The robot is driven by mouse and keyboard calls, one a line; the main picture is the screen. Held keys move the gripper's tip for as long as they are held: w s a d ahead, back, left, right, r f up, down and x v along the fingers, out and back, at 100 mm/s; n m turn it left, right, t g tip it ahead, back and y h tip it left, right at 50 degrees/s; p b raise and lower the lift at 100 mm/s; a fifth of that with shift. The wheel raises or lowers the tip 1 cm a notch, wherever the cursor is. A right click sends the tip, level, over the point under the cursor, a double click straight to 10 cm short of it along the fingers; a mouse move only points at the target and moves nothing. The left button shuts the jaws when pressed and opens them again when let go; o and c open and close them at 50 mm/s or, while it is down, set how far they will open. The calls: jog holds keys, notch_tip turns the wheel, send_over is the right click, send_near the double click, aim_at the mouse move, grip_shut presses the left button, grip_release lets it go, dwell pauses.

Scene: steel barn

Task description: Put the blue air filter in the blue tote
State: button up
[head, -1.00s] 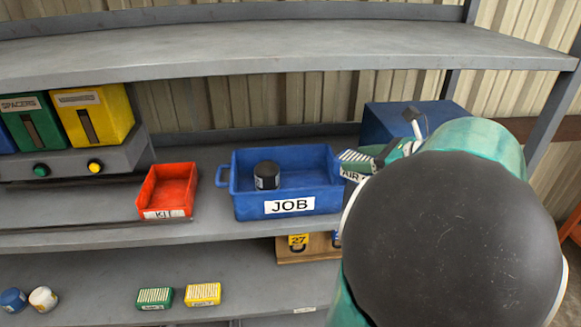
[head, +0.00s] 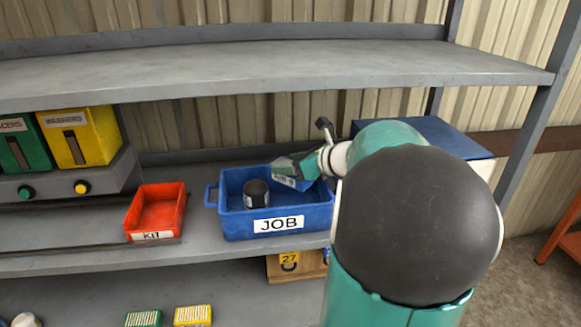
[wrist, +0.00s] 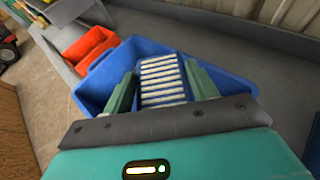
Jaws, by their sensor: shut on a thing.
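My gripper (head: 297,170) is shut on the blue air filter (wrist: 163,72), whose white pleats and blue frame show between the two green fingers in the wrist view. In the head view the filter (head: 287,182) is tilted and hangs over the right part of the blue tote. The blue tote (head: 322,216), labelled JOB, stands on the middle shelf. It also shows beneath the filter in the wrist view (wrist: 96,88). I cannot tell whether the filter touches the tote.
A dark jar (head: 256,196) stands inside the tote at its left. A red KIT bin (head: 131,222) stands left of the tote. A large blue box (head: 440,135) is behind my arm. The upper shelf (head: 270,72) overhangs. Green (head: 143,318) and yellow (head: 192,316) filters lie below.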

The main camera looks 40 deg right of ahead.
jog(key=shift+s+f, duration=0.15)
jog(key=shift+f, duration=0.3)
jog(key=shift+f, duration=0.15)
jog(key=shift+f, duration=0.5)
jog(key=o, duration=1)
